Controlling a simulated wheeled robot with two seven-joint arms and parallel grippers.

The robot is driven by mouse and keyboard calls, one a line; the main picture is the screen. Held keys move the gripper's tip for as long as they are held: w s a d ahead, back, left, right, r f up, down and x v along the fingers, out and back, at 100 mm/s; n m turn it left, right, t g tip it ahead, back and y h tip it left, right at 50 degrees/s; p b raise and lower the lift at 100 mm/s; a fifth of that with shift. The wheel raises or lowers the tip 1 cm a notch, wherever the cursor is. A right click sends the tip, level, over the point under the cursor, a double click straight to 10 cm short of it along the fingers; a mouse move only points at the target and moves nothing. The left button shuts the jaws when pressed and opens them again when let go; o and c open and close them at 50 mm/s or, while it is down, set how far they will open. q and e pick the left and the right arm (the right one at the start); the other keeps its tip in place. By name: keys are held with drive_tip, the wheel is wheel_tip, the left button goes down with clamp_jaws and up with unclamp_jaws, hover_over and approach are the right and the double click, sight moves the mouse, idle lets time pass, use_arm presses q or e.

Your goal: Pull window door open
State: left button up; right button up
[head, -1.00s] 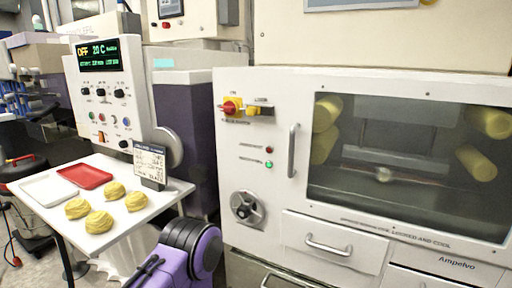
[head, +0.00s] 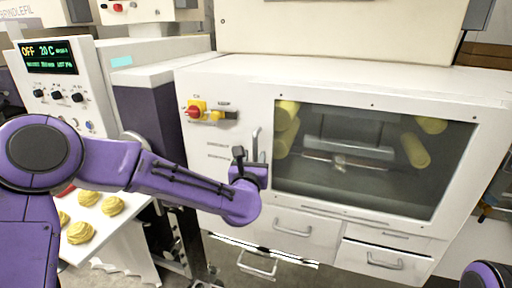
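The window door (head: 375,160) is a dark glass pane in the white front of the machine, and it looks closed. Its vertical grey bar handle (head: 256,143) is on the left of the glass. My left gripper (head: 248,158) is at the lower part of this handle, with dark fingers pointing up beside it. The wrist hides the handle's lower end, and I cannot tell whether the fingers touch or grip it. My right gripper is out of view; only a purple piece of my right arm shows at the bottom right corner.
A red and yellow switch (head: 195,110) sits left of the handle. Drawers with bar handles (head: 292,228) lie below the window. A control panel (head: 60,80) and a white table with several yellow pastries (head: 80,232) stand at left, partly behind my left arm.

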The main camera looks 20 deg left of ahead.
sight(255, 154)
use_arm(q)
drive_tip(key=shift+w+a+p, duration=0.15)
drive_tip(key=shift+w+p, duration=0.05)
drive_tip(key=shift+w, duration=0.65)
drive_tip(key=shift+w+a+p, duration=0.15)
drive_tip(key=shift+w+p, duration=0.05)
drive_tip(key=shift+w, duration=0.6)
